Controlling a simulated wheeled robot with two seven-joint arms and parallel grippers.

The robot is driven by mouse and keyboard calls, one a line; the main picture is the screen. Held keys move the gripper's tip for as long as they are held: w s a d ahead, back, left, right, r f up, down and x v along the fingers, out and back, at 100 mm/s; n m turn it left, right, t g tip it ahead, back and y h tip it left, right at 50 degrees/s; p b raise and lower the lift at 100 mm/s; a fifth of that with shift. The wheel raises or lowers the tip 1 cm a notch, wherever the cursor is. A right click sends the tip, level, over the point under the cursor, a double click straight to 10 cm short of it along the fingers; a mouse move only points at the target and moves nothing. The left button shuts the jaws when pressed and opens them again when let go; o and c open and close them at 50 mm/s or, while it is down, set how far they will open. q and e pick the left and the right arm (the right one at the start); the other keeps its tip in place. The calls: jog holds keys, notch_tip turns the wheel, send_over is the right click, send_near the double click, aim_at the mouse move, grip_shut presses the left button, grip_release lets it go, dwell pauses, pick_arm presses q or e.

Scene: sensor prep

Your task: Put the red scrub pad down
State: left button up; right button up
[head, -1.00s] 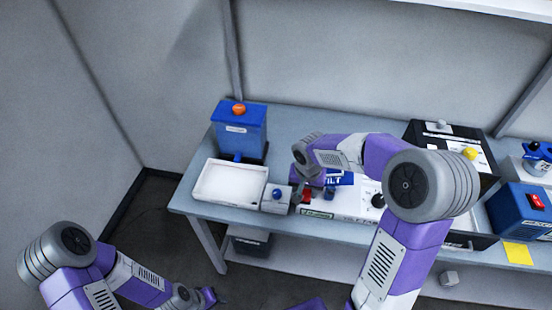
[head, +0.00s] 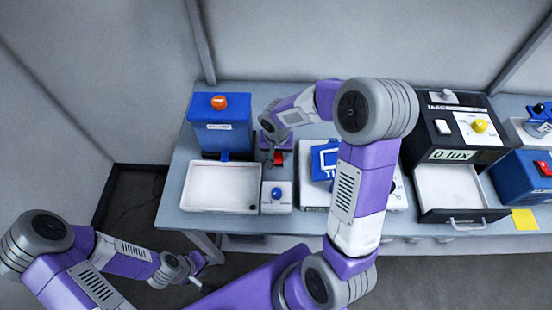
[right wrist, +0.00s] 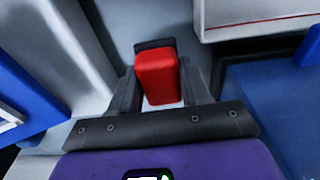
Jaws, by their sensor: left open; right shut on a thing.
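The red scrub pad (head: 278,157) is a small red block between the fingers of my right gripper (head: 272,154). In the head view it is behind the grey box with a blue button and just right of the white tray. In the right wrist view the pad (right wrist: 156,80) sits between the two dark fingers of this gripper (right wrist: 160,88), which is shut on it. I cannot tell whether the pad touches the table (head: 172,213). My left gripper (head: 193,282) is open and empty, low in front of the table.
The white tray (head: 187,190) stands before a blue dispenser (head: 222,140) with an orange knob. The blue-button box (head: 286,205) and the tilt device (head: 325,160) stand close by. A black lux box (head: 425,140) has its drawer (head: 450,192) open. A blue red-switch box (head: 515,185) is at right.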

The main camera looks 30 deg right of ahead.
aim_at(276, 159)
notch_tip(276, 159, down, 4)
jog(key=shift+r+b, duration=0.25)
jog(key=shift+b, duration=0.1)
jog(key=shift+w, duration=0.1)
jog(key=shift+f, duration=0.1)
jog(key=o, duration=0.7)
jog(key=shift+c, duration=0.2)
jog(key=shift+r, duration=0.5)
jog(key=r, duration=0.3)
jog(key=s+r+p, duration=0.1)
jog(key=r, duration=0.3)
jog(key=r+p, duration=0.1)
jog(key=r, duration=0.3)
jog(key=shift+s+a+r, duration=0.1)
jog(key=shift+s+a, duration=0.05)
jog(key=shift+a, duration=0.25)
